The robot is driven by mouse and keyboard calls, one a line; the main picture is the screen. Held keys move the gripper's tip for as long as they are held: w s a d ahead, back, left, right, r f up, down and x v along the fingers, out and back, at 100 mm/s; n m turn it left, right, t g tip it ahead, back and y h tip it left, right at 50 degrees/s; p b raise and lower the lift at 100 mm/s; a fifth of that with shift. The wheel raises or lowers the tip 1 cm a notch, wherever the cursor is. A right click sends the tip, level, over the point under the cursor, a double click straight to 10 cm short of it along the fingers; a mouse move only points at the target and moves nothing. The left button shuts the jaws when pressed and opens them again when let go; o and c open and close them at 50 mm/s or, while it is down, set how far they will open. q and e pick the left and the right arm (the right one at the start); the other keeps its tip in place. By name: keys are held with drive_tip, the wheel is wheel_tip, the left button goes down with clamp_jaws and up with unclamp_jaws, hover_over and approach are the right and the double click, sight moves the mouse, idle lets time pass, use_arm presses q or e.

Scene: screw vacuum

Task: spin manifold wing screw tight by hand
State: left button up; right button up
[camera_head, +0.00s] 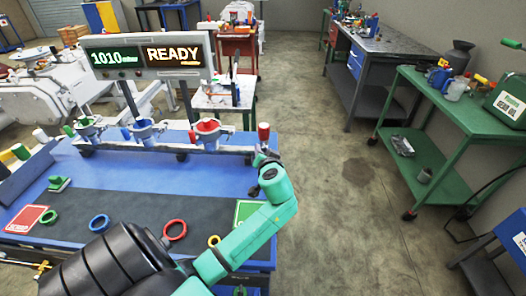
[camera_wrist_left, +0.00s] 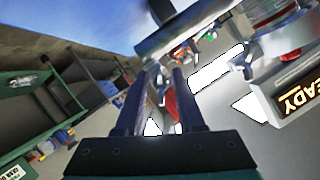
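The manifold (camera_head: 165,150) is a grey bar along the back of the blue bench, with green, blue and red ports on it. A red-and-white upright part (camera_head: 263,133) stands at its right end. My left gripper (camera_head: 263,162) is at this right end, partly hidden by its own wrist. In the left wrist view, its two fingers (camera_wrist_left: 157,78) stand apart; small grey and red parts show in the gap, seemingly beyond the fingers. I cannot tell whether they touch anything. A winged metal piece (camera_wrist_left: 243,62) shows to the right. My right gripper is out of view.
A gauge display (camera_head: 148,57) reading 1010 and READY stands behind the manifold. Floor to the right is clear before a green cart (camera_head: 440,165).

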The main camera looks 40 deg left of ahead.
use_arm(q)
drive_tip(key=shift+d, duration=0.1)
drive_tip(key=b+v, duration=0.2)
drive_tip(key=v, duration=1.2)
drive_tip(key=shift+r, duration=0.2)
drive_tip(key=shift+s, duration=0.15)
